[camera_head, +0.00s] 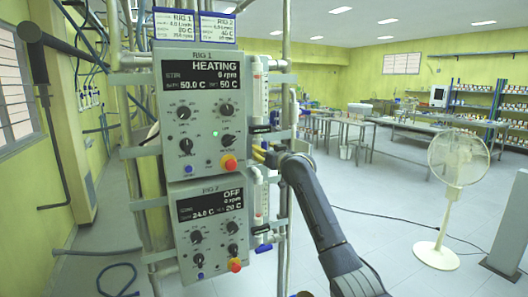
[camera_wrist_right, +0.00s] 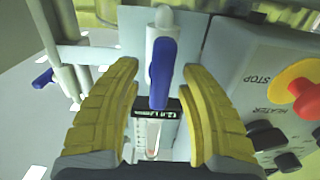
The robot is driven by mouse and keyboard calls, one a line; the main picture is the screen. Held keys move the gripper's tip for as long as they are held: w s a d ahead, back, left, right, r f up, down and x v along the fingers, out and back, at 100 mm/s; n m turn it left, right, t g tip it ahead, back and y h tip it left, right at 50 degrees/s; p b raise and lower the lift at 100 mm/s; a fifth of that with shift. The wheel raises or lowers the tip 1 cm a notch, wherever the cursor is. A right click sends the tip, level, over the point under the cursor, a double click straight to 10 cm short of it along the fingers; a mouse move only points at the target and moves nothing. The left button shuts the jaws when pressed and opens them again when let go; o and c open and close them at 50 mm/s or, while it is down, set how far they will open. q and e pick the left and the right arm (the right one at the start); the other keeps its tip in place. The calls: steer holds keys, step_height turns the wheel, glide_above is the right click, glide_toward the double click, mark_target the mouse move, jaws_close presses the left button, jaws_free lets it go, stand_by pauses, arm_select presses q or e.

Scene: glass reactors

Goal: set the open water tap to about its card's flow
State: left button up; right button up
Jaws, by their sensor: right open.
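In the right wrist view a blue tap handle (camera_wrist_right: 160,72) on a white valve body stands between the yellow fingers of my right gripper (camera_wrist_right: 160,95). The fingers are open, with a gap on both sides of the handle. A flow meter (camera_wrist_right: 150,125) with a small lit readout shows below the handle; its digits are too blurred to be sure of. In the head view my right gripper (camera_head: 262,155) is beside the RIG 1 box (camera_head: 203,110) and hides that tap. The RIG 1 card (camera_head: 176,24) is on top; its flow figure is too small to read surely.
The RIG 1 screen reads HEATING. The RIG 2 box (camera_head: 211,230), reading OFF, is below, with a lower blue handle (camera_head: 264,248). A red stop knob (camera_wrist_right: 305,98) is close to my right finger. A white fan (camera_head: 455,165) stands at the right.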

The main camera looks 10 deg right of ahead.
jaws_close()
steer(key=shift+r, duration=0.1)
stand_by(0.5)
steer(key=m, duration=0.3)
steer(key=shift+d+r+m, duration=0.1)
steer(key=shift+d+m, duration=0.05)
steer(key=shift+m, duration=0.15)
steer(key=shift+d+m, duration=0.15)
steer(key=shift+m, duration=2.15)
